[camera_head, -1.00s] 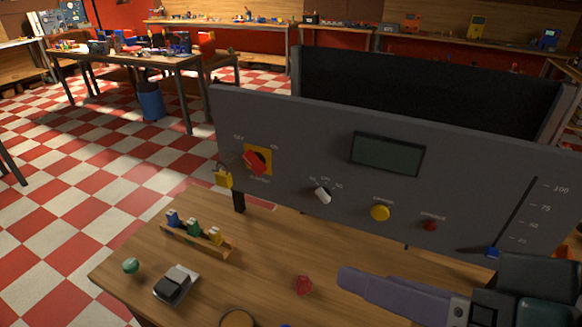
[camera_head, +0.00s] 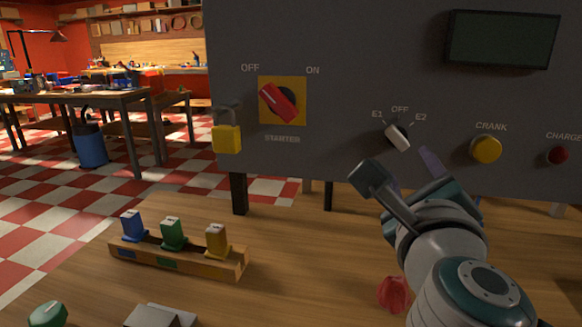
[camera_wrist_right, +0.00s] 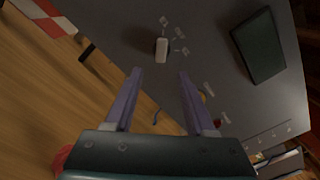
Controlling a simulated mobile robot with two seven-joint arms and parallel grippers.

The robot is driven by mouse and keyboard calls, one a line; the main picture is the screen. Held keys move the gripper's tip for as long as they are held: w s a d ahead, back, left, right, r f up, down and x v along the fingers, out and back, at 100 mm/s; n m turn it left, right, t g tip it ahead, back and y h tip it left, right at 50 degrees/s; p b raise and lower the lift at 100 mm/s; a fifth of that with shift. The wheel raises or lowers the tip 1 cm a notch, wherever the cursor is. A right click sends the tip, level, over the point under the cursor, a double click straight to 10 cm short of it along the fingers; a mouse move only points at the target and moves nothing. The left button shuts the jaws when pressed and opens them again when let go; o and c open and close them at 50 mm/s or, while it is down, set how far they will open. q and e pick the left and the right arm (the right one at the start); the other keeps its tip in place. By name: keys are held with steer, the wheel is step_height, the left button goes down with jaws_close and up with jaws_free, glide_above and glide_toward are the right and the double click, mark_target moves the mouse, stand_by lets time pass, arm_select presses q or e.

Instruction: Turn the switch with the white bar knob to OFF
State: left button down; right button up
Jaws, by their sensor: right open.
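The white bar knob (camera_head: 397,138) sits on the grey panel, below the marks E1, OFF and E2. Its bar is tilted, upper end leaning left toward E1. In the right wrist view the knob (camera_wrist_right: 161,50) lies just beyond the fingertips, roughly centred between them. My right gripper (camera_head: 410,170) is in front of the panel, just below the knob in the head view. Its purple fingers (camera_wrist_right: 160,73) are open with nothing between them, and they look apart from the knob. My left gripper is not in view.
On the panel are a red starter switch (camera_head: 278,102), a yellow padlock (camera_head: 227,138), a yellow crank button (camera_head: 485,149), a red charge button (camera_head: 557,155) and a dark display (camera_head: 502,40). A wooden rack (camera_head: 180,258) and a red piece (camera_head: 393,294) are on the table below.

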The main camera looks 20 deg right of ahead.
mark_target(401, 144)
steer(key=b+x, duration=0.1)
steer(key=x, duration=0.9)
steer(key=shift+s+d, duration=0.2)
steer(key=shift+c, duration=0.2)
jaws_close()
